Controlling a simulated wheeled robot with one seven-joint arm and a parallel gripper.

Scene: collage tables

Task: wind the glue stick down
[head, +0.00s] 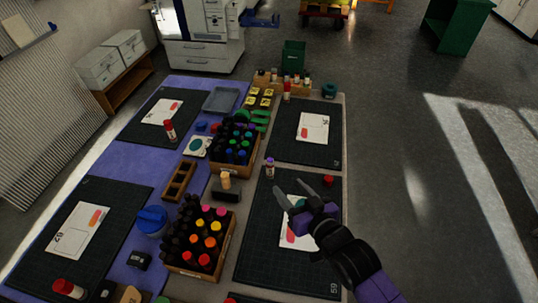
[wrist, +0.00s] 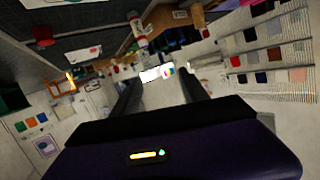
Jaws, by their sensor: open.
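An uncapped glue stick (head: 269,170), with a pale body and a purplish top, stands upright at the far left corner of the near right cutting mat (head: 258,240). It seems to be the white and red cylinder (wrist: 140,30) at the top of the wrist view. A loose red cap (head: 328,181) lies near that mat's far right corner, and it also shows in the wrist view (wrist: 42,35). My gripper (head: 288,185) is open and empty above the mat, on the near right side of the glue stick and apart from it. How far the glue sticks out is too small to tell.
A white card (head: 288,237) lies under my gripper. Wooden crates of dark bottles (head: 237,165) and colour-capped bottles (head: 184,268) stand left of the mat. Floor lies open to the right.

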